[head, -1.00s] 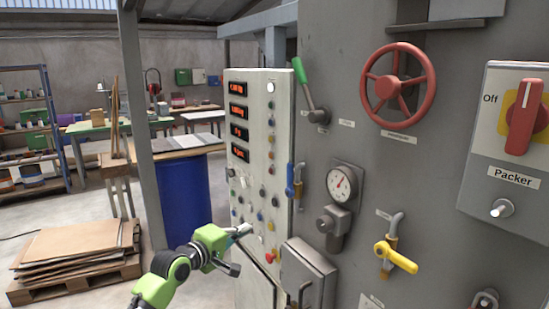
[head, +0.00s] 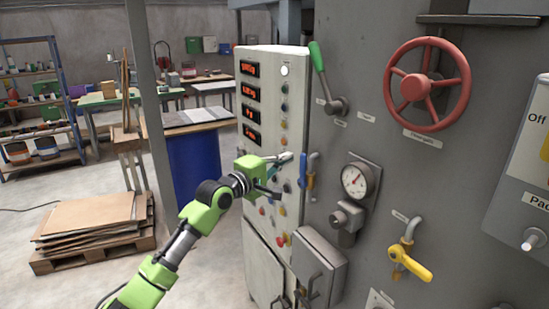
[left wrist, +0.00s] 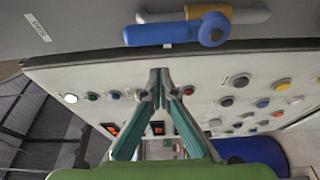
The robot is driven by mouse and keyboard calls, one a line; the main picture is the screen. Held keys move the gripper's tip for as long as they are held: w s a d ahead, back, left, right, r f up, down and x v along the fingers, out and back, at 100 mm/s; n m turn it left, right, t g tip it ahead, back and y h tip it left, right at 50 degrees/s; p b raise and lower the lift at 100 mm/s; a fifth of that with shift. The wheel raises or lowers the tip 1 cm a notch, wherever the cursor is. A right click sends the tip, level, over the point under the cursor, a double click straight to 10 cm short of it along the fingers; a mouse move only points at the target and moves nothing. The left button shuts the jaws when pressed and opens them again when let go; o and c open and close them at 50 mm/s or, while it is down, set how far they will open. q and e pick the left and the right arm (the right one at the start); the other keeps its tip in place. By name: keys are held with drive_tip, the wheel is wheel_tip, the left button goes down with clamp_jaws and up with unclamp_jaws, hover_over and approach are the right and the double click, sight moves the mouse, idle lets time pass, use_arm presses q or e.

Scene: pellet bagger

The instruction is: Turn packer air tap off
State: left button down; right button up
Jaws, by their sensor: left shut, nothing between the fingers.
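A blue-handled tap (head: 303,172) is on the grey machine wall by the right edge of the control panel, its handle upright in the head view. In the left wrist view the blue handle (left wrist: 160,34) lies across the top. A yellow-handled tap (head: 412,263) sits lower right on the same wall, its handle slanting down to the right. Its label is too small to read. My left gripper (head: 284,160) is shut and empty, just left of the blue tap with a small gap; its fingertips (left wrist: 160,76) show below the blue handle in the wrist view. My right gripper is out of view.
The control panel (head: 262,95) with buttons and red displays stands behind the gripper. A green lever (head: 318,57), red handwheel (head: 427,85), gauge (head: 355,181) and grey box (head: 318,265) project from the machine. The Packer switch box (head: 515,200) is at right.

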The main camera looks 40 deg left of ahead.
sight(303, 170)
use_arm(q)
drive_tip(key=d, duration=0.1)
drive_tip(key=s+d+p, duration=0.1)
drive_tip(key=d, duration=0.1)
drive_tip(key=shift+s+d, duration=0.1)
drive_tip(key=shift+s, duration=0.25)
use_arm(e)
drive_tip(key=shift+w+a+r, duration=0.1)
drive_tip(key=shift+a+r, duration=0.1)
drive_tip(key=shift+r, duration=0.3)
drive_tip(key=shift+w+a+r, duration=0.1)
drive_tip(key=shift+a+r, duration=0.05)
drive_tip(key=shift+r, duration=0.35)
